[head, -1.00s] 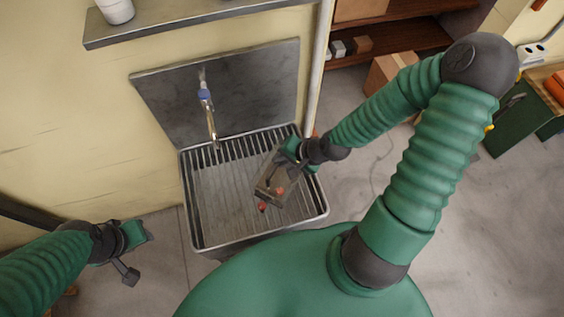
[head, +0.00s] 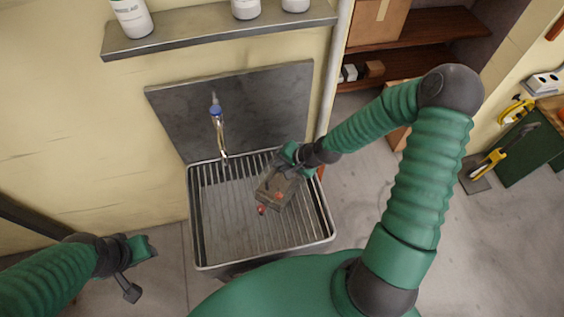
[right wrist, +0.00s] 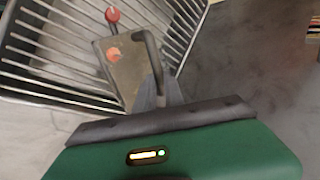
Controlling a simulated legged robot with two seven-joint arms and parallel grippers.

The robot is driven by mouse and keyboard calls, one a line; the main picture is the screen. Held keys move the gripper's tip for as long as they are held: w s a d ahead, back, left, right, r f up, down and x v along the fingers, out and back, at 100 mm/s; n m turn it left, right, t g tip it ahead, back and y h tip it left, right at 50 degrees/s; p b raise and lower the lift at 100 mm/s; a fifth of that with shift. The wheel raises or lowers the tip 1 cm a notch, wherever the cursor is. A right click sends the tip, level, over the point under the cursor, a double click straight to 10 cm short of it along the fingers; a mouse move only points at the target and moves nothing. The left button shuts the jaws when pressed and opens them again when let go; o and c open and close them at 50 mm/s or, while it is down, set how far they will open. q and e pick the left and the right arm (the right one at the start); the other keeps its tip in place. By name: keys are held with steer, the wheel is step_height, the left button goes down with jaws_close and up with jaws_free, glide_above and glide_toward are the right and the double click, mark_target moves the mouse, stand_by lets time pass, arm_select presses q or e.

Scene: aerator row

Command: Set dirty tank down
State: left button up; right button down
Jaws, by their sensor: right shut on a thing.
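The dirty tank (head: 278,192) is a small grey-brown box with a dark handle and red knobs. It is over the right part of the ribbed metal sink (head: 222,238); I cannot tell whether it touches the sink floor. My right gripper (head: 294,168) is shut on the tank's handle. In the right wrist view the tank (right wrist: 124,72) shows beyond the gripper (right wrist: 158,98), with its dark handle (right wrist: 150,58) between the fingers and the sink's bars behind. My left gripper (head: 142,250) is at the lower left, outside the sink; its fingers are unclear.
A tap (head: 218,130) stands out from the metal backsplash above the sink. A wall shelf (head: 220,30) holds white bottles. A wooden rack (head: 430,35) with boxes is at the back right. The left part of the sink is clear.

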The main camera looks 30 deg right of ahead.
steer(key=c, duration=1.4)
jaws_free()
steer(key=shift+c, duration=0.2)
steer(key=p+v, duration=0.4)
steer(key=v, duration=0.8)
steer(key=s+a+f+n+g+h, duration=0.1)
steer(key=s+a+n+g+h, duration=0.15)
steer(key=s+n, duration=0.25)
steer(key=s+a+r+n, duration=0.1)
steer(key=a+r+n, duration=0.3)
steer(key=r+n, duration=0.2)
steer(key=shift+s+r+n+g+h, duration=0.35)
steer(key=shift+s+r+n+h, duration=0.05)
steer(key=shift+r+h, duration=0.1)
